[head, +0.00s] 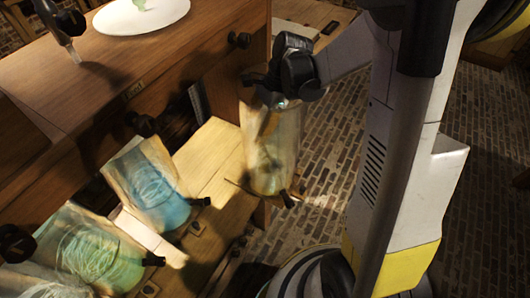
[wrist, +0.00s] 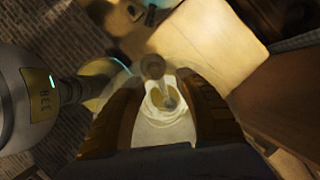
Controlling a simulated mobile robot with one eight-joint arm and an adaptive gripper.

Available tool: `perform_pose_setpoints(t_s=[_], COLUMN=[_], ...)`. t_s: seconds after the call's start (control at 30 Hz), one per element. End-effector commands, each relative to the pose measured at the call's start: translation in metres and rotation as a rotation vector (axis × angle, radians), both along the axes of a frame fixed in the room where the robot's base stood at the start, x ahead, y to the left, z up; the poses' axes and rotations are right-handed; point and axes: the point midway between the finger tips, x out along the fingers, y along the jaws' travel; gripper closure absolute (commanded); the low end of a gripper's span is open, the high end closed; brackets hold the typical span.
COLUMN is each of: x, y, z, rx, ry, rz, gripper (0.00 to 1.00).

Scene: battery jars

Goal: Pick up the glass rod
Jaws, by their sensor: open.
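My gripper (head: 268,90) hangs over the top of a tall clear glass jar (head: 272,150) at the edge of the wooden bench. In the wrist view its two brown fingers (wrist: 160,100) are spread apart with a gap between them. A pale glass vessel (wrist: 172,128) shows below and between the fingers. A slim translucent piece with a round end (wrist: 152,67), which looks like the glass rod, slants ahead of the fingertips. I cannot tell whether the fingers touch it. The rod is not clearly made out in the head view.
A wooden cabinet (head: 150,60) with a white plate (head: 140,14) rises behind. Brick floor (head: 325,150) lies to the right.

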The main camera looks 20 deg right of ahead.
Motion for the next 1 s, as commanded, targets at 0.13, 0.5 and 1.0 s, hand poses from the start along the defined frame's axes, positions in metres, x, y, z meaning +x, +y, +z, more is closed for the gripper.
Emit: perform_pose_setpoints(t_s=[0.13,0.5,1.0], x=[0.0003,0.0003,0.0001], y=[0.0045,0.0047,0.0047], z=[-0.0109,-0.0102,-0.0066], rx=[0.000,0.000,0.000], ry=[0.000,0.000,0.000], rz=[0.001,0.001,0.001], gripper=[0.61,1.00,1.00])
